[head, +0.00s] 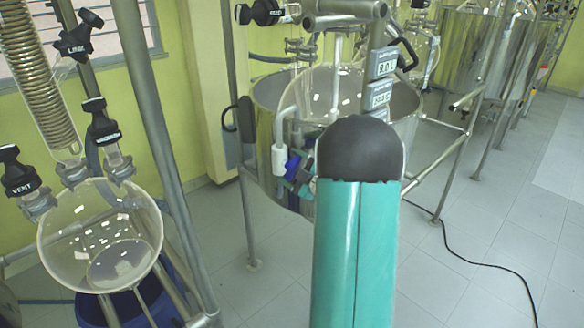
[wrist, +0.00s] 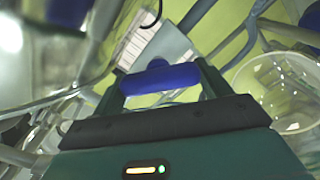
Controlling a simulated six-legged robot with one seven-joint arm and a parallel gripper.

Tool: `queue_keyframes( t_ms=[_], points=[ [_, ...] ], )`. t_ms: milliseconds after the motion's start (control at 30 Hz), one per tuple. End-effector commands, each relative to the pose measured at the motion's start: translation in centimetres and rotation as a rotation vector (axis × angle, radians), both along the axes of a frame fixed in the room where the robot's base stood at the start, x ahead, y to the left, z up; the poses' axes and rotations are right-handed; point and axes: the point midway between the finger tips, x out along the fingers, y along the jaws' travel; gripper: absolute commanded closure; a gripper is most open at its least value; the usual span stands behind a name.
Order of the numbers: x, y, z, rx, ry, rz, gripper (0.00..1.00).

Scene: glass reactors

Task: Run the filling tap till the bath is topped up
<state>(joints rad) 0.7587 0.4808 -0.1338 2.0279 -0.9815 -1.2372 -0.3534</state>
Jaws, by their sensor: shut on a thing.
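The bath is a steel tub (head: 268,98) at the centre of the head view, with a round glass vessel (head: 335,88) in it. The water level in the tub cannot be made out. A blue tap handle (head: 293,166) shows at the tub's front, just left of my arm and below a pale bent pipe (head: 279,150). In the wrist view my gripper (wrist: 160,84) is shut on the blue handle (wrist: 158,79), which lies crosswise between its two fingers. In the head view my arm hides most of the gripper.
Two small grey display boxes (head: 381,63) hang above the tub. A glass flask (head: 100,240) with black-knobbed valves stands at left in a metal frame, over a blue bucket (head: 150,298). More steel tubs (head: 470,45) stand at back right. A black cable (head: 480,262) crosses the tiled floor at right.

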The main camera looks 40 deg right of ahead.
Motion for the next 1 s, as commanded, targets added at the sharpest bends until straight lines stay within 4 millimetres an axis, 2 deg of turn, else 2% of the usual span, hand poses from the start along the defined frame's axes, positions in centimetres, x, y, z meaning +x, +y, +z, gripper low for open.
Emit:
queue_keyframes(
  t_ms=[300,733,767,833,867,1000],
  points=[
    [-0.03,0.02,-0.15,-0.095,0.000,0.000,0.46],
    [-0.04,0.00,-0.15,-0.104,0.000,0.000,0.46],
    [-0.04,0.00,-0.15,-0.103,0.000,0.000,0.20],
    [-0.04,0.00,-0.14,-0.103,-0.001,-0.001,0.06],
    [-0.04,0.00,-0.14,-0.103,-0.001,-0.001,0.02],
    [-0.03,0.01,-0.09,-0.103,-0.002,0.000,0.02]
  ],
)
